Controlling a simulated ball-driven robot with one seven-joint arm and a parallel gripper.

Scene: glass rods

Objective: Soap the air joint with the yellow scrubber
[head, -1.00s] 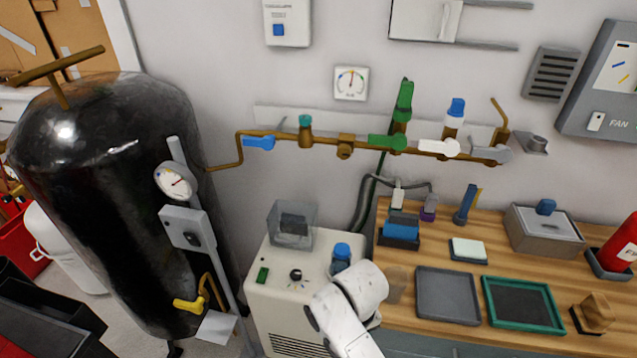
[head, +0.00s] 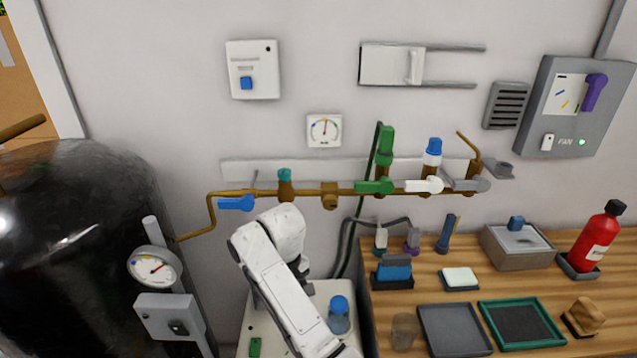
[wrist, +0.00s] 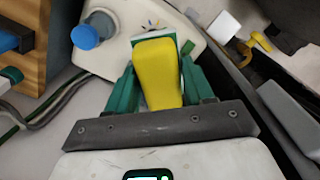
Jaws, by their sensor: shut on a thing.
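My gripper (wrist: 155,85) is shut on the yellow scrubber (wrist: 157,72), which sits between its green fingers in the wrist view. A white and green edge shows at the scrubber's far end. In the head view my white arm rises in front of the white machine and ends just below the brass pipe; the fingers and scrubber are hidden there. The brass pipe (head: 228,193) runs along the wall. It carries a hex-shaped brass joint (head: 329,195), between a teal-capped valve (head: 285,186) and a green lever (head: 375,187). I cannot tell for certain that this is the air joint.
A black tank (head: 70,240) stands at left. A blue-capped bottle (head: 339,317) stands on the white machine, and also shows in the wrist view (wrist: 88,35). The wooden bench (head: 440,262) at right holds trays, a sponge block and a red extinguisher (head: 596,240).

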